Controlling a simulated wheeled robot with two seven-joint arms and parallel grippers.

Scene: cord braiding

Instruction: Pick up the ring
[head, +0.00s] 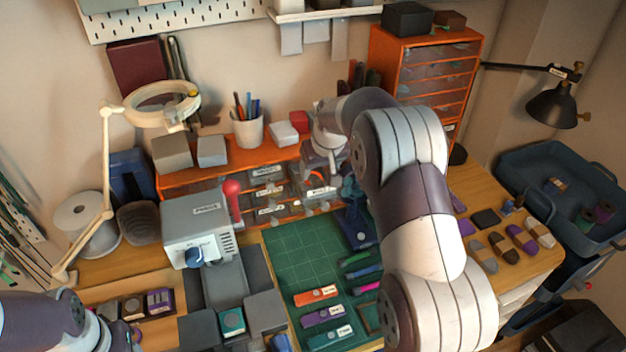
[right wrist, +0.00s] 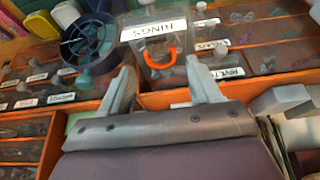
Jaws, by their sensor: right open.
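An orange ring (right wrist: 161,66) shows as a curved band at the front of a clear bin (right wrist: 158,42) labelled RINGS in the right wrist view. Part of the ring is hidden or blends with the bin. My right gripper (right wrist: 160,70) is open, its two fingers apart to either side of the ring, and nothing is held. In the head view the right gripper (head: 322,166) hangs over the small bins under the orange shelf, and a small orange curve of the ring (head: 316,194) shows below it. My left arm enters at the lower left; its gripper is out of frame.
Other labelled bins (head: 268,192) stand beside the ring bin. A dark blue round holder (right wrist: 88,40) is close by in the right wrist view. A green cutting mat (head: 295,255) lies in front, with several tools. A grey machine (head: 200,225) stands left.

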